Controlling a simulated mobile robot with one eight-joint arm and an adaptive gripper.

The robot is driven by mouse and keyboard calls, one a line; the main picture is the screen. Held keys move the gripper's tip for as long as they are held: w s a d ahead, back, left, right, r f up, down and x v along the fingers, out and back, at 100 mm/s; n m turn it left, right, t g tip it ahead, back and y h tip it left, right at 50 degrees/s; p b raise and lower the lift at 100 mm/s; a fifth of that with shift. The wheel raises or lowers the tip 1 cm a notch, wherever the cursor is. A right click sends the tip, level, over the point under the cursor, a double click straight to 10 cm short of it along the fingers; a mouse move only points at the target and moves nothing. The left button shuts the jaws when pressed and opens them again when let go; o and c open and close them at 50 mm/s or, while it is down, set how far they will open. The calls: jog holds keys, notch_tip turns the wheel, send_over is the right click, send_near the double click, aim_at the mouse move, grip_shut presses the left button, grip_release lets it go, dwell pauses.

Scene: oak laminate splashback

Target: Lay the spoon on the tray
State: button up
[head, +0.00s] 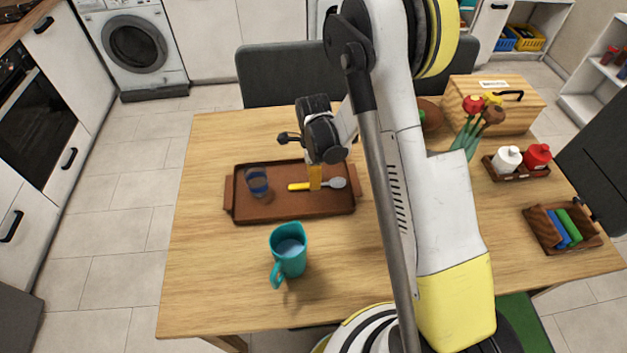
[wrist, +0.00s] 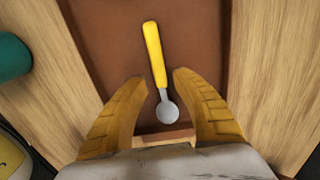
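The spoon (head: 298,187) has a yellow handle and a grey bowl, and lies flat on the brown tray (head: 270,216), towards its right side. It also shows in the wrist view (wrist: 154,55) on the tray floor (wrist: 195,35). My gripper (head: 315,186) is over the spoon, and its yellow fingers partly cover the spoon's middle in the head view. In the wrist view, the fingers of my gripper (wrist: 160,76) are apart, one on each side of the spoon, with visible gaps between them and the spoon.
A dark blue glass (head: 257,183) stands on the tray's left part. A teal pitcher (head: 289,252) stands in front of the tray. A bread box (head: 515,95), flowers, a condiment caddy (head: 520,174) and a small crate (head: 545,235) are on the right. The table's left strip is clear.

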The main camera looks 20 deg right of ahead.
jog(key=s+r+n+t+p, duration=0.1)
jog(key=s+r+n, duration=0.15)
jog(key=r, duration=0.75)
jog(key=s+r+n+t+p, duration=0.1)
jog(key=r+n+p, duration=0.15)
jog(key=r, duration=0.75)
jog(key=s+r+n+t, duration=0.5)
jog(key=s+r+n, duration=0.6)
jog(key=s+n, duration=0.4)
jog(key=shift+s+r+b, duration=0.4)
jog(key=shift+s+b, duration=0.05)
jog(key=shift+s, duration=0.4)
jog(key=shift+d, duration=0.15)
